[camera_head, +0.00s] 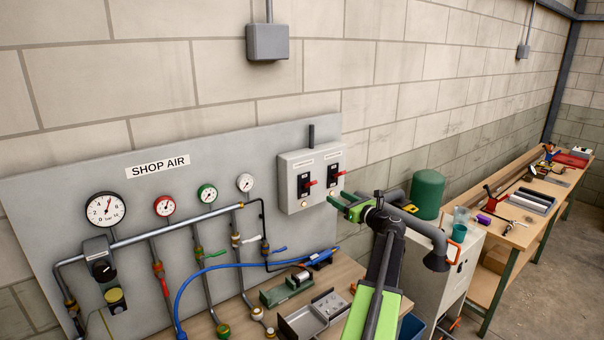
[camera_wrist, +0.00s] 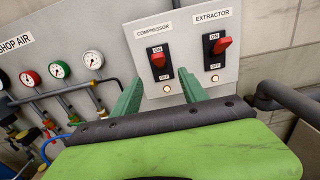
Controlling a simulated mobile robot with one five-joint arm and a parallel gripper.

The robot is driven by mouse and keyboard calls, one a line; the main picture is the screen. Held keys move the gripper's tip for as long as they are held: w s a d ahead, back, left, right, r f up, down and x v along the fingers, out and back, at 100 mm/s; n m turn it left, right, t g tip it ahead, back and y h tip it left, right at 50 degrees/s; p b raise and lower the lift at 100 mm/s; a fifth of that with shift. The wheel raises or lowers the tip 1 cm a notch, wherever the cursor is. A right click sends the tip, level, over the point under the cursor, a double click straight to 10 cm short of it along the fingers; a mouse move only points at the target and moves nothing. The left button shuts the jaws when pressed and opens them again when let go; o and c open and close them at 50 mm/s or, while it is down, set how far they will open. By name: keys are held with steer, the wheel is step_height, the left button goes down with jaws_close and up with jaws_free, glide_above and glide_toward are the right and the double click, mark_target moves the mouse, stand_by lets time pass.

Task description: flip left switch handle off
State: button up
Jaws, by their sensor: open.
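The left switch, labelled COMPRESSOR, has a red handle (camera_wrist: 158,60) on a black plate; the handle sits nearer the ON mark than the OFF mark. It also shows in the head view (camera_head: 311,183). A pale lamp (camera_wrist: 167,88) below it looks lit. My gripper (camera_wrist: 162,92) has its two green fingers apart and empty, pointing at the switch box from just below the left handle, one finger to each side of it. In the head view my gripper (camera_head: 336,199) is in front of the box's lower right, and I see no contact.
The right switch, labelled EXTRACTOR, has a similar red handle (camera_wrist: 222,45) close by. A grey board (camera_head: 110,195) with gauges and pipes is to the left. A green cylinder (camera_head: 428,194) stands on a cabinet to the right. A workbench (camera_head: 345,275) is below.

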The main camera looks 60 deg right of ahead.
mark_target(311, 184)
steer(key=x, duration=1.7)
steer(key=shift+w+a, duration=0.1)
steer(key=shift+w, duration=0.2)
jaws_close()
stand_by(0.5)
